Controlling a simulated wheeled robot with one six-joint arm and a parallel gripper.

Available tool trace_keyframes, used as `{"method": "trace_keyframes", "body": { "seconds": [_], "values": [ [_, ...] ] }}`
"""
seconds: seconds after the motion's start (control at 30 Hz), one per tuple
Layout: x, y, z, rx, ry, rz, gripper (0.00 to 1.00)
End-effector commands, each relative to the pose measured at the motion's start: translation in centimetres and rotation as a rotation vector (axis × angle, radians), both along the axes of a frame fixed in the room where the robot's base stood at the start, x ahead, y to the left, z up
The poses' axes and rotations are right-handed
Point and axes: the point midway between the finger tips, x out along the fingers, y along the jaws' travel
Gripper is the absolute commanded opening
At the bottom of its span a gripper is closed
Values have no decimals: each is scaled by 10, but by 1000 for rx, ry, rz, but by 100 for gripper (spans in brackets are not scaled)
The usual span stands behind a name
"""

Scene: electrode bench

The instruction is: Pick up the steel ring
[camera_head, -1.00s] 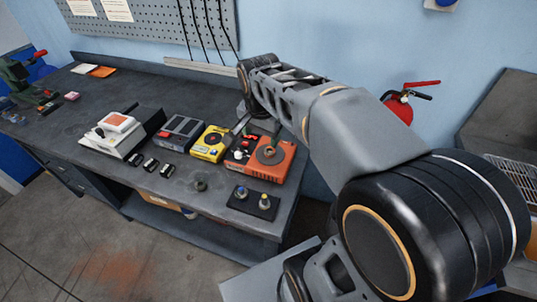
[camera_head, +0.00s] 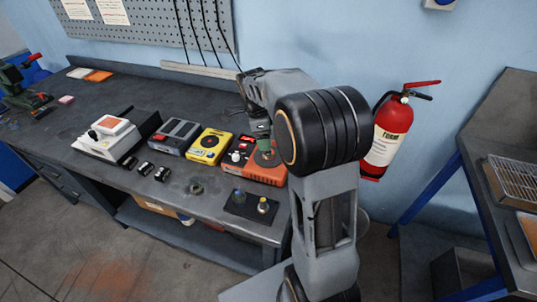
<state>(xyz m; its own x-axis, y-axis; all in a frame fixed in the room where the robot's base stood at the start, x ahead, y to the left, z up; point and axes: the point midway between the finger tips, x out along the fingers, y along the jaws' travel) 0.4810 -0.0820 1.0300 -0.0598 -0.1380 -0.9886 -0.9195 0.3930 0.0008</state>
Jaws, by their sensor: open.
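A small dark grey ring-shaped piece (camera_head: 196,187), which seems to be the steel ring, lies on the dark bench (camera_head: 190,205) near its front edge. It is left of the black pad and in front of the yellow box. My gripper (camera_head: 261,130) is small and partly hidden at the end of my arm. It hangs over the orange device, behind and to the right of the ring, apart from it. It is open; nothing is seen held in it, though the fingertips are hard to make out.
A black pad (camera_head: 238,206) with two small knobbed pieces sits right of the ring. Behind stand the orange device (camera_head: 269,174), yellow box (camera_head: 209,147), grey box (camera_head: 174,135) and white device (camera_head: 105,140). A fire extinguisher (camera_head: 386,138) hangs on the wall.

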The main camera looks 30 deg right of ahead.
Motion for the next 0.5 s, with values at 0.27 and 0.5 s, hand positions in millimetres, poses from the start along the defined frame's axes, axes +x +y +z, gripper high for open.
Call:
{"method": "trace_keyframes", "body": {
  "seconds": [0.27,0.5],
  "values": [
    [-1,-3,-19,0,0,1,71],
    [0,-9,-46,1,3,1,71]
  ]
}}
